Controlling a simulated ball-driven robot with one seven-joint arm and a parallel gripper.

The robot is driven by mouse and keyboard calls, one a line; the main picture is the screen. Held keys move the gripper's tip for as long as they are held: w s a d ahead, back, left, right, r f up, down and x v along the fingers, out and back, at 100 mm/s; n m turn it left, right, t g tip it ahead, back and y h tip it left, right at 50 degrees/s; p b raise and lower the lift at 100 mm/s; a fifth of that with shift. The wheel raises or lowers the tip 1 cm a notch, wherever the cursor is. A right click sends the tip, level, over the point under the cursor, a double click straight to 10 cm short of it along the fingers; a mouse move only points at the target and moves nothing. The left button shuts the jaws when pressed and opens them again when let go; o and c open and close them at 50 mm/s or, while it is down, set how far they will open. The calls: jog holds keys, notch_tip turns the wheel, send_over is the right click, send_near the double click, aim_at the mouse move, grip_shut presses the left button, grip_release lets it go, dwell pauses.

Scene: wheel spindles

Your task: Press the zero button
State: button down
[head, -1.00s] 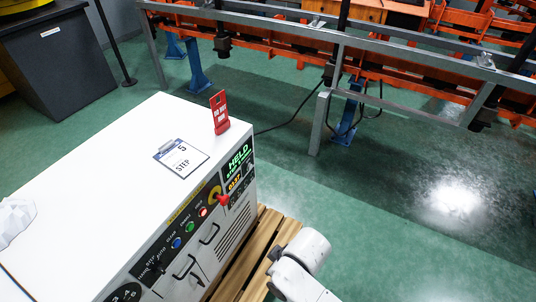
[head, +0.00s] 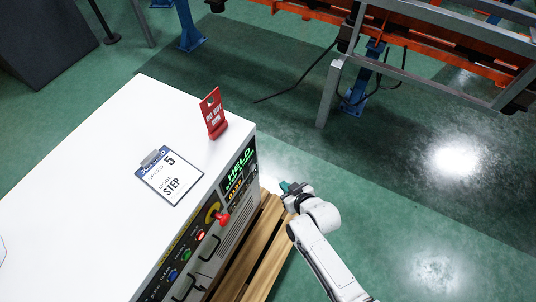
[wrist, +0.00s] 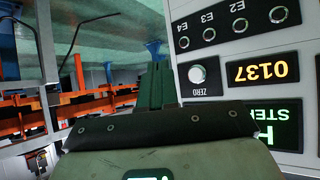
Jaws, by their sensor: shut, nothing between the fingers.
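The zero button (wrist: 197,75) is a round, pale knob on a black plate labelled ZERO, upside down in the wrist view. It sits beside the lit number display (wrist: 262,71) reading 0137. My gripper (wrist: 157,84) is shut and empty, its dark green fingers left of the button in the wrist view and apart from it. In the head view my gripper (head: 287,187) is just off the right end of the white cabinet's (head: 95,180) control panel, over the floor side. The zero button is too small to make out in the head view.
Round sockets (wrist: 210,34) marked E2 to E4 line the panel beside the button. A green HELD display (head: 240,165) and a red knob (head: 222,219) are on the cabinet front. A red sign (head: 213,114) and clipboard (head: 169,176) are on top. A wooden pallet (head: 250,250) lies below.

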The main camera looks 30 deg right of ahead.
aim_at(252, 168)
jog(key=shift+w+d, duration=0.15)
jog(key=shift+d, duration=0.15)
jog(key=w+a+b, duration=0.5)
jog(key=w+b, duration=0.2)
jog(key=shift+a, duration=0.15)
dwell(0.4)
jog(key=shift+w, duration=0.1)
jog(key=shift+w+b, duration=0.1)
jog(key=shift+b, duration=0.3)
dwell(1.5)
jog(key=shift+w+a, duration=0.2)
